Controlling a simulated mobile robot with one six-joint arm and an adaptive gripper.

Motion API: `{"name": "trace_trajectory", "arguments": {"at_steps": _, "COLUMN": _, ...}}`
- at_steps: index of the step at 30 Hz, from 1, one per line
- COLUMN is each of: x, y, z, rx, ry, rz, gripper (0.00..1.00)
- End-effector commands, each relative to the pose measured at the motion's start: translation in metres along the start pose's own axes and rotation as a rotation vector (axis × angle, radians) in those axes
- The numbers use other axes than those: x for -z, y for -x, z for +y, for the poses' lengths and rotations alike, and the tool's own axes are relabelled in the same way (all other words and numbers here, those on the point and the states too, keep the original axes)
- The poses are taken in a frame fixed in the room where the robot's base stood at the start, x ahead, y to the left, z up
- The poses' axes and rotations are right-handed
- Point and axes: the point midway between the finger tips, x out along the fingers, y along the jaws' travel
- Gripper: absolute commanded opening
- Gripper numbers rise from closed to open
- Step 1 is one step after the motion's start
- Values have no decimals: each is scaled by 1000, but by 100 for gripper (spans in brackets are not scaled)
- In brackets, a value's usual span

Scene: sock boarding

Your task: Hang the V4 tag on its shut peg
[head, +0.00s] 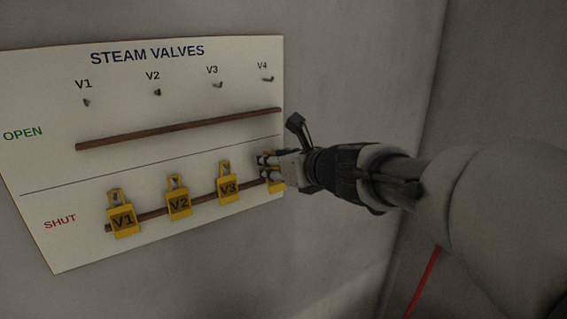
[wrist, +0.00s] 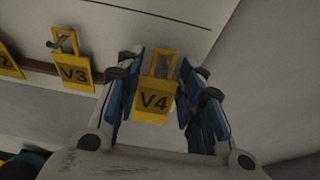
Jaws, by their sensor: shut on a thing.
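The yellow V4 tag (wrist: 153,99) stands upright between the two fingers of my gripper (wrist: 160,75) in the wrist view, label facing the camera. My gripper is shut on it by its sides. In the head view my gripper (head: 266,168) is at the right end of the lower SHUT rail (head: 203,199), and only a bit of the V4 tag (head: 277,185) shows behind the fingers. The tag's loop shows in the wrist view, but I see no peg through it. The V4 shut peg itself is hidden in the head view.
The V1 (head: 122,221), V2 (head: 179,204) and V3 (head: 228,187) tags hang along the SHUT row, with V3 close left of my gripper. The OPEN pegs, such as V4's (head: 267,79), are bare. The board's right edge is near; grey wall lies beyond.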

Motion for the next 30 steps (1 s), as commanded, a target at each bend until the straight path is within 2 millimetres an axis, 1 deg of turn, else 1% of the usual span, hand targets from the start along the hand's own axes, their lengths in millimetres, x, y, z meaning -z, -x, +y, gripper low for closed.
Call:
{"name": "trace_trajectory", "arguments": {"at_steps": 7, "x": 0, "y": 0, "z": 0, "rx": 0, "ry": 0, "rz": 0, "gripper": 26}}
{"name": "trace_trajectory", "arguments": {"at_steps": 8, "x": 0, "y": 0, "z": 0, "rx": 0, "ry": 0, "rz": 0, "gripper": 37}}
{"name": "trace_trajectory", "arguments": {"at_steps": 18, "x": 0, "y": 0, "z": 0, "rx": 0, "ry": 0, "rz": 0, "gripper": 59}}
{"name": "trace_trajectory", "arguments": {"at_steps": 26, "x": 0, "y": 0, "z": 0, "rx": 0, "ry": 0, "rz": 0, "gripper": 59}}
{"name": "trace_trajectory", "arguments": {"at_steps": 29, "x": 0, "y": 5, "z": 0, "rx": 1, "ry": 0, "rz": -1, "gripper": 59}}
{"name": "trace_trajectory", "arguments": {"at_steps": 30, "x": -1, "y": 9, "z": -1, "rx": 2, "ry": 1, "rz": -2, "gripper": 59}}
